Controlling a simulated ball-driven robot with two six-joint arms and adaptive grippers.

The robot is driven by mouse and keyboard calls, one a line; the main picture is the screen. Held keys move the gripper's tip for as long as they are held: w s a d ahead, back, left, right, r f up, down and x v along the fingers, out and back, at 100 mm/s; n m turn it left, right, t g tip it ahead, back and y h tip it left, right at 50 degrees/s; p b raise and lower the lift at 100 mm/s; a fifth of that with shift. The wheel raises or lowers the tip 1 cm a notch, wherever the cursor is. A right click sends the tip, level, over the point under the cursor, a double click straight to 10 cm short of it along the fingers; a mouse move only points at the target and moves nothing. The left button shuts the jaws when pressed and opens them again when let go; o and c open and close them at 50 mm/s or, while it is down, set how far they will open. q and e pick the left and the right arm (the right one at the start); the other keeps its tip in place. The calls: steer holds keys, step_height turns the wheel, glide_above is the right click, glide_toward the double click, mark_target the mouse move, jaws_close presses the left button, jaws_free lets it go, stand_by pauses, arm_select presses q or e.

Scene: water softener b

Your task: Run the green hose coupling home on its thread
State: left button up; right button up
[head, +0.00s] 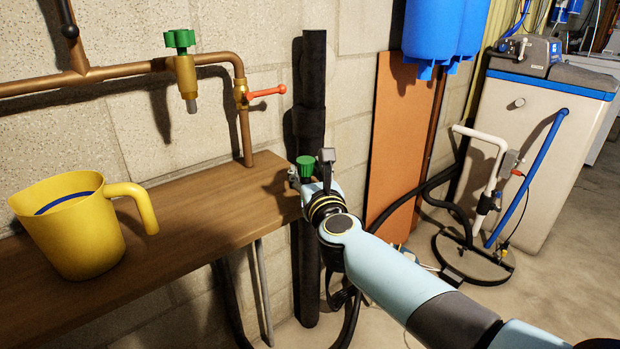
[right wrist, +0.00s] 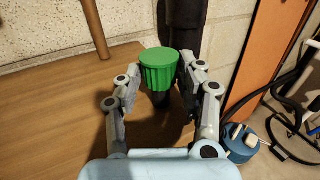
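The green hose coupling (head: 305,165) is a ribbed green cap, above the right end of the wooden shelf in the head view. It also shows between the fingers in the right wrist view (right wrist: 159,72). My right gripper (head: 311,168) has a finger against each side of the coupling and appears shut on it. A brass tap (head: 186,76) with a green handle (head: 179,39) hangs from the copper pipe at upper left, and its grey outlet (head: 191,106) points down, bare. The gripper is below and right of that outlet in the picture. My left gripper is not in view.
A yellow jug (head: 80,226) stands on the left of the wooden shelf (head: 215,208). Blue canisters (head: 440,35) hang at upper right.

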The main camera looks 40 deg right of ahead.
steer(key=shift+r, duration=0.1)
jaws_close()
step_height(320, 180, up, 8)
steer(key=p, duration=0.7)
steer(key=shift+f, duration=0.25)
stand_by(0.3)
